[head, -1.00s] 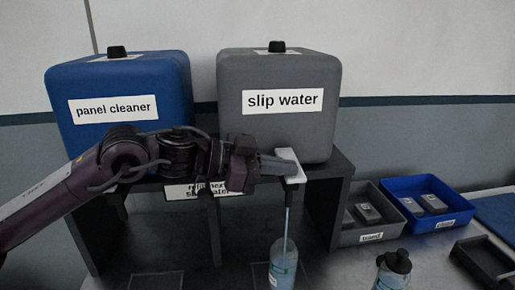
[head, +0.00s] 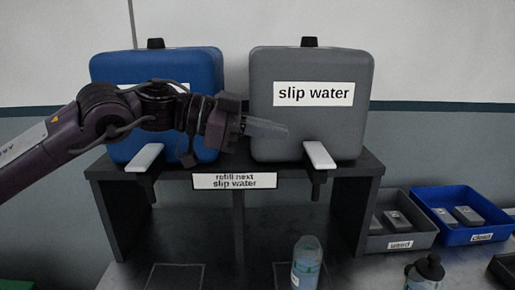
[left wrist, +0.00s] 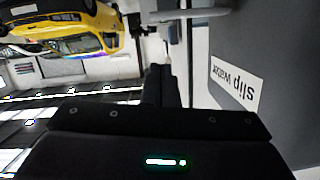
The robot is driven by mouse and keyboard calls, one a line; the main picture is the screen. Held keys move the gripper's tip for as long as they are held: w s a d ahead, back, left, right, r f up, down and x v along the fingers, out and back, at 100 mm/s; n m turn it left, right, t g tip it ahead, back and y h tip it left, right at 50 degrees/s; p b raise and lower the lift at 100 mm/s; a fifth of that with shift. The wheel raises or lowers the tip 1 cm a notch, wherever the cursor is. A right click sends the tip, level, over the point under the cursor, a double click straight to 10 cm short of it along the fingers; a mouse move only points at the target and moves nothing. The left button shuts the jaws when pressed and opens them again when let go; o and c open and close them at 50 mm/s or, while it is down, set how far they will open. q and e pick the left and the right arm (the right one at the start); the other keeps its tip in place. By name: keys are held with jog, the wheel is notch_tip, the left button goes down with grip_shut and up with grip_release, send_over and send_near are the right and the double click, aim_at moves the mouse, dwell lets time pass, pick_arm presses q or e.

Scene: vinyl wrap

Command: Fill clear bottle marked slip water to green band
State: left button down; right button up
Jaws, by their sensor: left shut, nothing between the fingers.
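The clear bottle (head: 307,264) stands upright and open under the shelf, below the slip water tap. It holds pale bluish liquid; its level against the green band is too small to tell. The white tap lever (head: 319,155) sticks out below the grey tank (head: 312,125) labelled slip water. No stream runs from the tap. My left gripper (head: 286,131) is shut and empty, in front of the grey tank, above and left of the lever, apart from it. In the left wrist view the slip water label (left wrist: 236,79) shows upside down. My right gripper is not in view.
A blue tank (head: 155,65) with its own white lever (head: 145,157) stands left. A shelf sign (head: 234,181) reads "refill next slip water". A black-capped bottle (head: 425,273) stands right, before a grey bin (head: 402,240) and a blue bin (head: 465,222).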

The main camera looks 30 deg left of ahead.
pick_arm(q)
jog(key=shift+b+v, duration=0.6)
jog(key=shift+v, duration=0.65)
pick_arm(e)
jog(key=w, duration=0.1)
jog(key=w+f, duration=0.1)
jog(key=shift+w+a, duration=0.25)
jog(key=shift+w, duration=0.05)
pick_arm(q)
jog(key=shift+w, duration=0.1)
